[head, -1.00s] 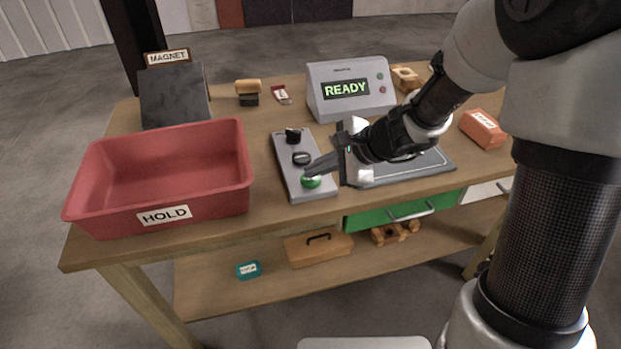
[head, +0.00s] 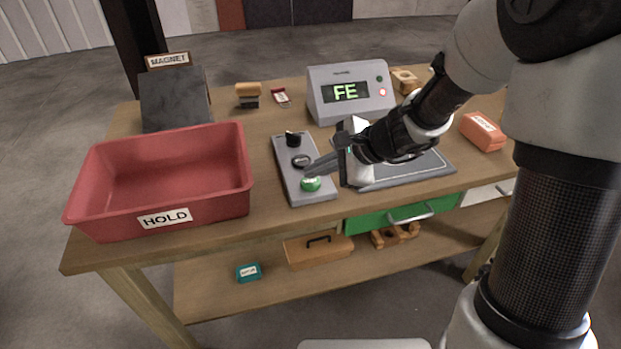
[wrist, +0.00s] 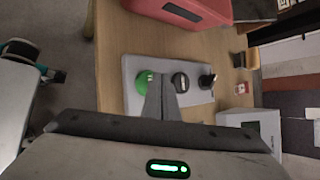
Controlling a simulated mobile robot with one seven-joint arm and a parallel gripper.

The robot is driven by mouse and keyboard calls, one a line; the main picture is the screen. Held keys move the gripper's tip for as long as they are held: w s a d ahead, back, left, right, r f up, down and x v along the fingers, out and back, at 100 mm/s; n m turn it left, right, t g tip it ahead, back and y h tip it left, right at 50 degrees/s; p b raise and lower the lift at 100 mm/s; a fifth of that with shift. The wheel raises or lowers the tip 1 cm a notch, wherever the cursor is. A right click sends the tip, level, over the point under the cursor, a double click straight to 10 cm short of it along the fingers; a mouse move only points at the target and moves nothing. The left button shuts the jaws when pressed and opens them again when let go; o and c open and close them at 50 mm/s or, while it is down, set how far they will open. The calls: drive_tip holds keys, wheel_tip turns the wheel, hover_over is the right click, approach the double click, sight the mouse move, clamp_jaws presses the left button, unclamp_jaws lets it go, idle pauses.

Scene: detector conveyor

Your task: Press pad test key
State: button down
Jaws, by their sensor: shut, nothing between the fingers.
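A grey control panel (head: 292,187) lies on the table. It bears a green button (head: 311,184) at its near end, a black round key (head: 301,161) in the middle and a black knob (head: 293,138) at the far end. The green button's label is too small to read. My gripper (head: 307,171) is shut and empty, its tips just above and beside the green button; contact cannot be told. In the wrist view the tips (wrist: 164,77) lie between the green button (wrist: 142,82) and the round key (wrist: 180,83). The display box (head: 350,92) reads "FE", with its red lamp lit.
A red HOLD bin (head: 196,213) stands left of the panel. A grey tray-like pad (head: 405,177) lies under my wrist at right. A black MAGNET block (head: 174,97) stands at the back left, and an orange block (head: 483,131) sits at right.

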sight(316, 184)
drive_tip(key=shift+r, duration=0.3)
wheel_tip(316, 184, up, 5)
drive_tip(key=p, duration=0.4)
idle(0.8)
drive_tip(key=s+d+r+n+h, duration=0.3)
drive_tip(key=s+d+r+n, duration=0.15)
drive_tip(key=s, duration=0.35)
drive_tip(key=s+d+r+n+t+h, duration=0.1)
drive_tip(key=s+d+r+n+h, duration=0.1)
drive_tip(key=s+d+r+n, duration=0.35)
drive_tip(key=s+d+r+n+h, duration=0.3)
drive_tip(key=s+n, duration=0.2)
drive_tip(key=s, duration=0.4)
wheel_tip(316, 184, up, 13)
drive_tip(key=p, duration=1.3)
drive_tip(key=shift+p, duration=0.4)
